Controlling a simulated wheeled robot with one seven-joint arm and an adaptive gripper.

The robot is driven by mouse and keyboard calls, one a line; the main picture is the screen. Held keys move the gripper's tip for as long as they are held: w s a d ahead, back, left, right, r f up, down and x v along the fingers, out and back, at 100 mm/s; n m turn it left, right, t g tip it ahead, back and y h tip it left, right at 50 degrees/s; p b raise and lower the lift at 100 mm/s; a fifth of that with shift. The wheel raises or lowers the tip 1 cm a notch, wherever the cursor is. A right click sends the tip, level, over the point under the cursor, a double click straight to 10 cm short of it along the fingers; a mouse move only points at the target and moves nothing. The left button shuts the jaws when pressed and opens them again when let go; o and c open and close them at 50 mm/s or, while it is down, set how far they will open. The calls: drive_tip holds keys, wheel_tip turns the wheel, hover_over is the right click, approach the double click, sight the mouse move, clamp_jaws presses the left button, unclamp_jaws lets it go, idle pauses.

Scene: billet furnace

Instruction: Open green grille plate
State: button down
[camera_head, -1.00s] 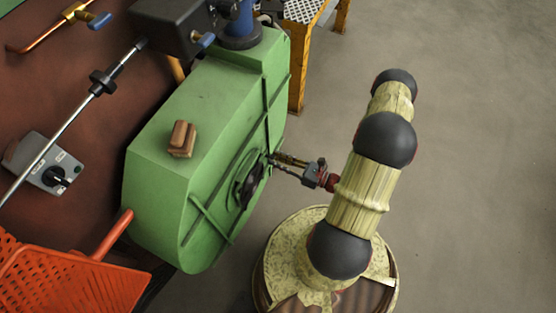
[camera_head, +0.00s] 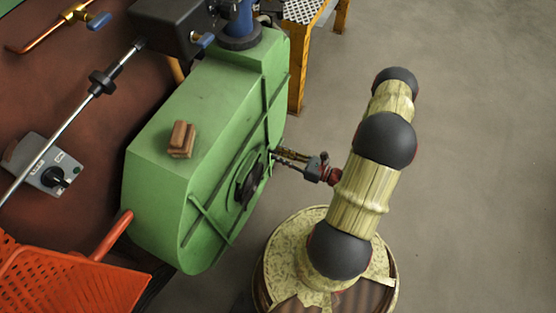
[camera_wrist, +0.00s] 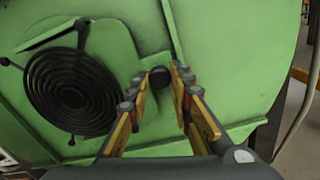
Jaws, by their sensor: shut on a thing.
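The green grille plate (camera_wrist: 112,44) is on the face of the green housing and carries a round black spiral grille (camera_wrist: 72,92). In the head view the grille (camera_head: 250,184) shows at a slant, and the plate looks closed or nearly so. A black knob (camera_wrist: 160,77) sits at the plate's right side in the wrist view, between the fingertips of my gripper (camera_wrist: 161,88). My gripper is shut on this knob. In the head view my gripper (camera_head: 275,155) reaches the housing's face from the right; the knob is hidden there.
The green housing (camera_head: 165,160) has a brown block (camera_head: 182,138) on its top. An orange-red basket (camera_head: 70,285) is at the lower left. A grey switch box (camera_head: 42,165) and a metal rod are at the left. Open floor (camera_head: 480,170) lies to the right.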

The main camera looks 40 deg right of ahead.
drive_tip(key=w+d+b, duration=0.1)
drive_tip(key=w+d, duration=0.5)
drive_tip(key=d, duration=0.5)
drive_tip(key=shift+w+b, duration=0.25)
drive_tip(key=shift+b, duration=0.05)
drive_tip(key=shift+d, duration=0.1)
drive_tip(key=c, duration=1.6)
unclamp_jaws()
drive_tip(key=v, duration=1.2)
